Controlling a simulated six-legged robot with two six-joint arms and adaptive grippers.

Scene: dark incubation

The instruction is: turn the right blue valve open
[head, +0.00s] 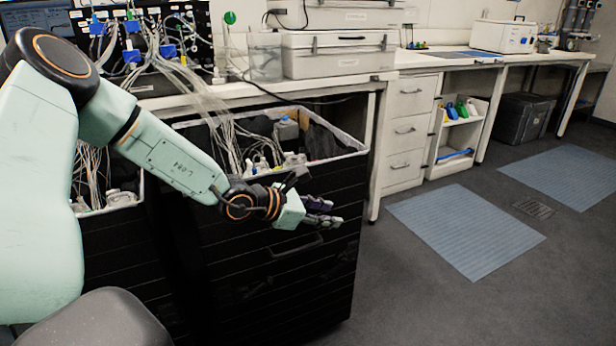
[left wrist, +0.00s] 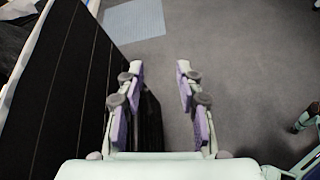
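Several blue valves sit on a black panel with clear tubing at the upper left of the head view. The rightmost blue valve (head: 168,51) is at the lower right of the group. My left gripper (head: 320,212) is well to the right of the valves and lower, in front of the black cabinet and apart from them. In the left wrist view, its two purple-padded fingers (left wrist: 160,82) stand apart with nothing between them, so it is open and empty. No valve shows in the left wrist view. My right gripper is not in the head view.
A black cabinet (head: 265,265) with an open top full of tubes stands below the bench. A green round knob (head: 230,17), a clear container (head: 265,57) and a grey case (head: 340,53) are right of the panel. The floor at right is open, with blue mats (head: 465,230).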

